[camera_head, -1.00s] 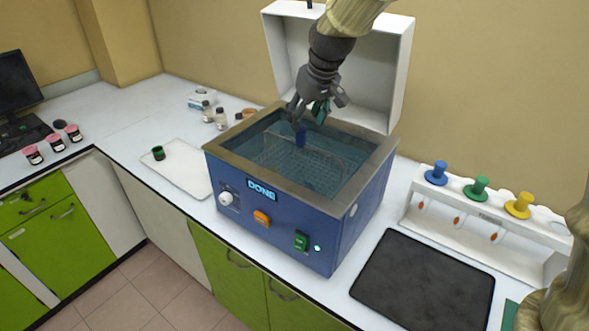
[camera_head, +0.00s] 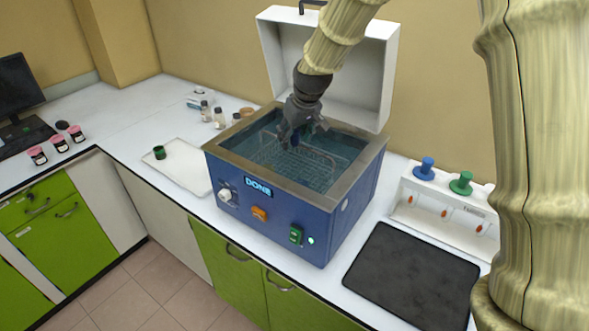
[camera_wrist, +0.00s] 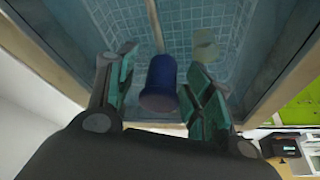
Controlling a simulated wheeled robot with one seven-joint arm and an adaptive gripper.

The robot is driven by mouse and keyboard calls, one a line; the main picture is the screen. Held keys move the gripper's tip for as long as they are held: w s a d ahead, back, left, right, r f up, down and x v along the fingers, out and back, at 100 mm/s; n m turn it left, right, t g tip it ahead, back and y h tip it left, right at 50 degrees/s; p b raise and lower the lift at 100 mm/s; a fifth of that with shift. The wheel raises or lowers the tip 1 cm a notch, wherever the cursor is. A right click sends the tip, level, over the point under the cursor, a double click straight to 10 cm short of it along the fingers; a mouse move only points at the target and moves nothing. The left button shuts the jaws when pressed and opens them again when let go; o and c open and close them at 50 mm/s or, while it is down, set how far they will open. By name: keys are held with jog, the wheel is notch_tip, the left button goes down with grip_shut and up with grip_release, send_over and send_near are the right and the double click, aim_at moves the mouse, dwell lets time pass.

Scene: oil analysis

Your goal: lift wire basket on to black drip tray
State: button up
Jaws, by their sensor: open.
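The wire basket (camera_head: 280,165) sits inside the open blue bath (camera_head: 270,200), low in the liquid. Its mesh also shows in the wrist view (camera_wrist: 220,25). A dark blue handle (camera_wrist: 159,84) stands up from the basket. My gripper (camera_head: 296,143) is over the bath opening. In the wrist view my gripper (camera_wrist: 160,90) is open, with one greenish finger on each side of the blue handle and a gap to each. In the head view my gripper hides most of the handle. The black drip tray (camera_head: 410,275) lies empty on the counter, right of the bath.
The bath's white lid (camera_head: 350,70) stands open behind my gripper. A white rack (camera_head: 440,215) with coloured knobs stands behind the drip tray. A white tray (camera_head: 185,172) with a green cap (camera_head: 159,152) and several bottles are to the left. My own arm blocks the right side.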

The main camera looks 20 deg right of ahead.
jog(key=shift+w+f, duration=0.1)
jog(key=shift+w, duration=0.05)
jog(key=shift+s+r, duration=0.25)
jog(key=shift+s, duration=0.25)
jog(key=shift+c, duration=0.8)
jog(key=shift+w+f, duration=0.15)
jog(key=shift+w, duration=0.15)
grip_shut()
jog(key=shift+s, duration=0.1)
jog(key=shift+r, duration=0.2)
notch_tip(320, 180, up, 10)
jog(key=b, duration=0.3)
